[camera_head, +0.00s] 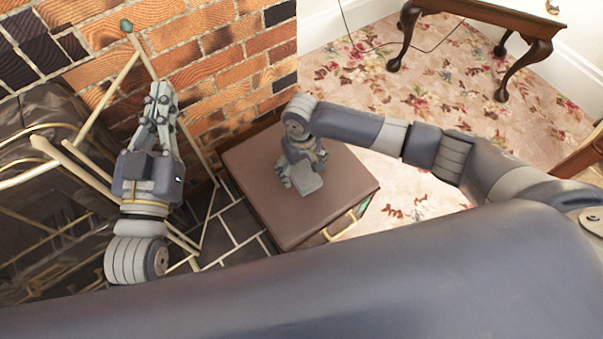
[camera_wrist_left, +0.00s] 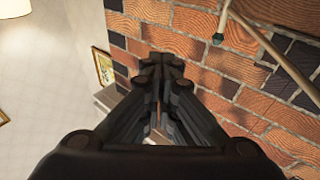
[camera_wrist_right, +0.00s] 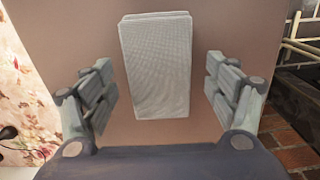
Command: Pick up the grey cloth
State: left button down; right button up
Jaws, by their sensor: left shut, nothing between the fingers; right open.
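The grey cloth (camera_wrist_right: 157,65) is a folded, upright-looking rectangle in the right wrist view, lying on the brown top of a box (camera_wrist_right: 210,30). My right gripper (camera_wrist_right: 160,85) is open, with one finger on each side of the cloth and a gap to both its edges. In the head view my right gripper (camera_head: 302,184) points down over the box top (camera_head: 255,170) and hides most or all of the cloth. My left gripper (camera_head: 160,95) is shut and empty, raised in front of the brick wall. Its closed fingers also show in the left wrist view (camera_wrist_left: 162,65).
Brass-coloured fire rails (camera_head: 70,155) and the dark fireplace stand at the left, close to my left arm. The brick wall (camera_head: 225,60) is behind the box. A dark wooden table (camera_head: 480,12) stands on the flowered carpet (camera_head: 440,80) at the back right.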

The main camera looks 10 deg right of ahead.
jog(key=shift+f, duration=0.25)
pick_arm(q)
jog(key=shift+s+r+t, duration=0.15)
jog(key=shift+r+t, duration=0.15)
jog(key=shift+r, duration=0.35)
pick_arm(e)
jog(key=shift+c, duration=0.6)
jog(key=c, duration=1)
pick_arm(q)
jog(key=shift+f, duration=0.15)
pick_arm(e)
jog(key=shift+r, duration=0.15)
